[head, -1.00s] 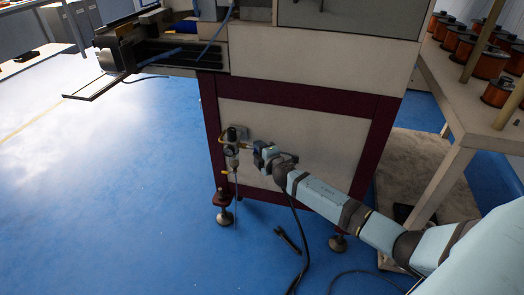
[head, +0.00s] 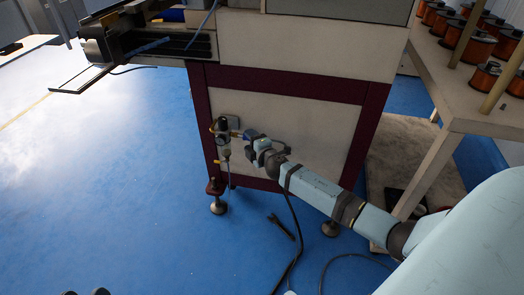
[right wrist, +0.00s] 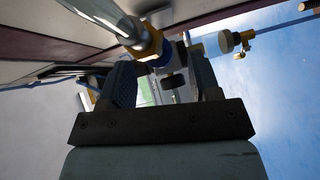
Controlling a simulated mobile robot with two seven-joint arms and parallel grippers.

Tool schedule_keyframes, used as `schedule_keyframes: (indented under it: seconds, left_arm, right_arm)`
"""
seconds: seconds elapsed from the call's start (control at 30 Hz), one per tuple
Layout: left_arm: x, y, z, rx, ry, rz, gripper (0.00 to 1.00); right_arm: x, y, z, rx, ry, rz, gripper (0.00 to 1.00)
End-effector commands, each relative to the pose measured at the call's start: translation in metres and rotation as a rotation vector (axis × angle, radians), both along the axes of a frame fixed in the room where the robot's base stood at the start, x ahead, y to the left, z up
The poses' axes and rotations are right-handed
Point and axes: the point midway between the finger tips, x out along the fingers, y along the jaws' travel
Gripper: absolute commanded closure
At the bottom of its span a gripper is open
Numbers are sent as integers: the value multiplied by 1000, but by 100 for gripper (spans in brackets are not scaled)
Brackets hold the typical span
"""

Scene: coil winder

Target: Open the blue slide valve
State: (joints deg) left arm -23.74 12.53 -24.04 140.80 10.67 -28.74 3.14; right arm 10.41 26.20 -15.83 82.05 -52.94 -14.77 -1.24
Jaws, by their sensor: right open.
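The blue slide valve (right wrist: 155,50) is a blue ring with brass-coloured fittings on the air line. In the right wrist view it lies at the far end of the gap between my right gripper's fingers (right wrist: 163,80). The fingers stand apart, and I cannot tell whether either touches it. In the head view the valve shows as a small blue patch (head: 250,134) beside the air filter unit (head: 222,133) on the machine's front. My right gripper (head: 257,146) is right at it and partly covers it. Small dark shapes at the bottom left edge may be my left gripper (head: 84,292).
The machine's pale panel (head: 300,135) with a dark red frame stands behind the valve. A black cable (head: 291,240) and a dark tool-like piece (head: 281,226) lie on the blue floor. A table with copper spools (head: 480,45) stands at right. The floor at left is open.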

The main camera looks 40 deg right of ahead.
Motion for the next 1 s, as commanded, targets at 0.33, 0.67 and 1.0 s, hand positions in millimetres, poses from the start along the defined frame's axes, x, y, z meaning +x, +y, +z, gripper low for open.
schedule_keyframes:
  seconds: [0.33, 0.67, 1.0]
  left_arm:
    - [1, 2, 31, -47, -80, 31, 49]
    - [0, 3, 37, -61, -104, 39, 49]
    - [0, 2, 38, -61, -105, 39, 49]
  right_arm:
    - [-78, 7, 9, 1, 3, 1, 43]
    - [-109, 9, 13, -1, -1, 2, 43]
    - [-109, 9, 12, -1, -1, 2, 43]
